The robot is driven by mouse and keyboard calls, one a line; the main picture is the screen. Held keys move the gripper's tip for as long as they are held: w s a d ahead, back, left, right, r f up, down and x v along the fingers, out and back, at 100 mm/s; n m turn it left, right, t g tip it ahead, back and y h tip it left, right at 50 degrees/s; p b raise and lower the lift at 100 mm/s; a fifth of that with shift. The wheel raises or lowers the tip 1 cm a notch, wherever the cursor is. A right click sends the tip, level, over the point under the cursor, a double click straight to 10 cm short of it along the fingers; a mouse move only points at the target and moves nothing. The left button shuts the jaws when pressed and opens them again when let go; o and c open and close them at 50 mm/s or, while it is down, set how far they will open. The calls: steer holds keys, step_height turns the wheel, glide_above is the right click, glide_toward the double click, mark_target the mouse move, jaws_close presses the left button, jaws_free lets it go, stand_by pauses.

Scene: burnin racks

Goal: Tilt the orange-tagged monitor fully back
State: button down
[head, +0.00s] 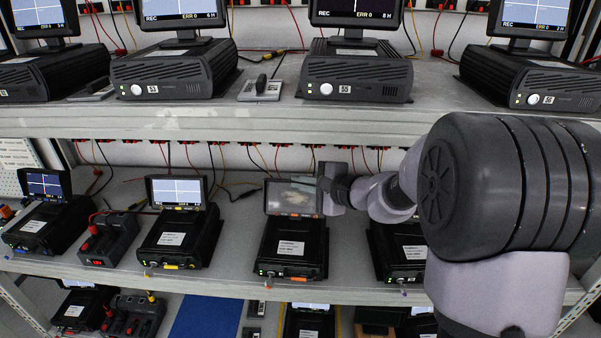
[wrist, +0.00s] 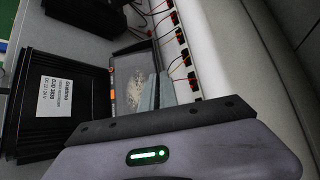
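The orange-tagged monitor (head: 292,198) is a small dark-framed screen at the back of a black box unit (head: 291,246) in the middle of the lower shelf. The box has an orange tag (head: 298,279) at its front edge. The screen looks dim with a pale blotch, and its exact tilt is hard to judge. My gripper (head: 324,185) is at the monitor's right edge. In the wrist view the monitor (wrist: 129,75) lies right beside my gripper fingers (wrist: 157,92), which are together with nothing visible between them. I cannot tell whether they touch the frame.
A yellow-tagged unit with a lit monitor (head: 176,192) stands to the left. Another black unit (head: 397,250) stands to the right, below my arm. The upper shelf (head: 240,122) with several recorders overhangs. Red and yellow cables (head: 260,160) run along the back panel.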

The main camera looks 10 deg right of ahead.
steer(key=shift+w+d+f+b, duration=0.15)
steer(key=shift+w+b, duration=0.15)
steer(key=shift+w, duration=0.15)
steer(key=shift+w+d+f+b, duration=0.15)
steer(key=shift+w+b, duration=0.1)
steer(key=shift+w, duration=0.2)
steer(key=shift+s+r, duration=0.15)
steer(key=shift+r, duration=0.1)
steer(key=c, duration=1.6)
jaws_free()
steer(key=shift+c, duration=0.2)
steer(key=shift+s, duration=0.1)
steer(key=p+v, duration=0.1)
steer(key=v, duration=1.6)
steer(key=shift+d+r, duration=0.2)
steer(key=shift+r, duration=0.1)
